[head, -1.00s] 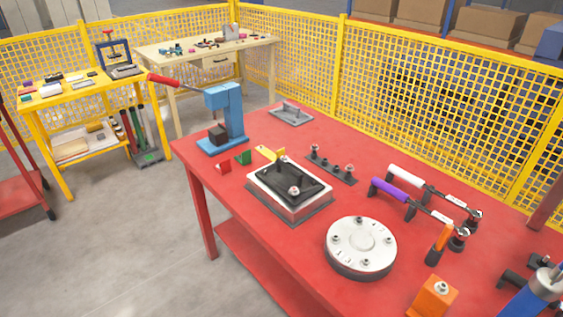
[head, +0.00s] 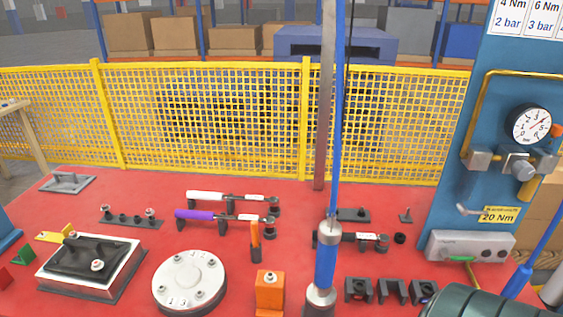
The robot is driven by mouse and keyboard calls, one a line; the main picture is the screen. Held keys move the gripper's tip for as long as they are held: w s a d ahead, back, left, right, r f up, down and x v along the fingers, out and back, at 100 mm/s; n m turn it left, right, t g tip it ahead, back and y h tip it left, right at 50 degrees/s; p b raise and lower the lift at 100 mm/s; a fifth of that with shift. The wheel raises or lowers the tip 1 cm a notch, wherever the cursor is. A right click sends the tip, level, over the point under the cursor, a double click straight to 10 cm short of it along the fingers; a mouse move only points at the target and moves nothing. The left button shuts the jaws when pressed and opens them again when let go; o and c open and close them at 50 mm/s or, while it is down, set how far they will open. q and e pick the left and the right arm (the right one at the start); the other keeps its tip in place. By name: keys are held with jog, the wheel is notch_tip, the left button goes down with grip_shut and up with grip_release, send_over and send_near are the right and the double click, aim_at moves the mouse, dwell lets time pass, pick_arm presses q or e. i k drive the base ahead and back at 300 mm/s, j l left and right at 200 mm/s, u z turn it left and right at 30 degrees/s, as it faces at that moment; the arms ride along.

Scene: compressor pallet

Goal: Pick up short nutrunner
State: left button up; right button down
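A blue-and-silver cylindrical tool (head: 325,262) hangs upright on a blue hose at the middle of the head view, in front of the red table. A second blue-and-silver tool (head: 520,280) shows at the lower right, tilted and partly cut off by the frame edge. Both look like nutrunners; I cannot tell which is the short one. Neither of my grippers is in view.
The red table (head: 120,195) carries a round silver flange (head: 188,282), a black-topped block (head: 92,262), white-handled (head: 205,196) and purple-handled (head: 195,216) wrenches, an orange block (head: 269,292) and black holders (head: 390,290). A blue gauge panel (head: 455,190) stands right; a dark green cylinder (head: 475,306) is lower right.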

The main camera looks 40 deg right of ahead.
aim_at(321, 294)
jog(key=z, duration=1.6)
